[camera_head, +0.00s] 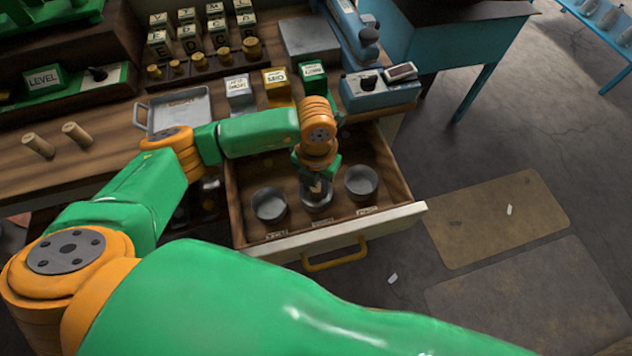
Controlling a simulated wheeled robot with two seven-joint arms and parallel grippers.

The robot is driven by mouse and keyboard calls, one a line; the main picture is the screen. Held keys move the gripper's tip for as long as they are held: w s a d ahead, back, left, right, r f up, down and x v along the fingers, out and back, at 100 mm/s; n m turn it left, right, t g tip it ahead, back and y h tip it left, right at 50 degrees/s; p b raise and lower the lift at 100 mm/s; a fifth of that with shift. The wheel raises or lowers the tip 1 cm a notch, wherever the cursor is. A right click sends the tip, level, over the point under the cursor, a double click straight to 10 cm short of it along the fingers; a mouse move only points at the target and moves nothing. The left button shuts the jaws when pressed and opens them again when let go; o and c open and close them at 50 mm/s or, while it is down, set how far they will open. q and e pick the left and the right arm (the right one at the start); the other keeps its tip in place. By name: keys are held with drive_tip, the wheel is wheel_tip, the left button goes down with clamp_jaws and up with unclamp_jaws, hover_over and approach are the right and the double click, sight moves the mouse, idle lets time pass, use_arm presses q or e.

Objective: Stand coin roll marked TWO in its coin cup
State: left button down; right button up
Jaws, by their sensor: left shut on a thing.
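The open drawer (408,213) holds three round grey metal coin cups in a row: a left cup (269,205), a middle cup (317,203) and a right cup (361,183). My left gripper (317,184) points down over the middle cup, shut on a small tan coin roll (316,188). The roll is mostly hidden by the gripper, and its mark cannot be read. I cannot tell whether its lower end touches the cup. The left and right cups look empty. Two more tan rolls, a left one (38,145) and a right one (76,134), stand on the wooden counter. My right gripper is out of view.
Small labels lie in front of the cups, too small to read. A grey tray (181,92), several lettered blocks and a blue machine (378,88) occupy the counter. The drawer's front panel has an orange handle (335,261). Open floor lies to the right.

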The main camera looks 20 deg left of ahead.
use_arm(q)
drive_tip(key=shift+f, duration=0.2)
drive_tip(key=c, duration=0.8)
unclamp_jaws()
drive_tip(key=shift+c, duration=0.2)
drive_tip(key=shift+r, duration=0.6)
wheel_tip(320, 180, up, 11)
drive_tip(key=b, duration=0.1)
drive_tip(key=shift+r+b, duration=0.2)
drive_tip(key=shift+b, duration=0.2)
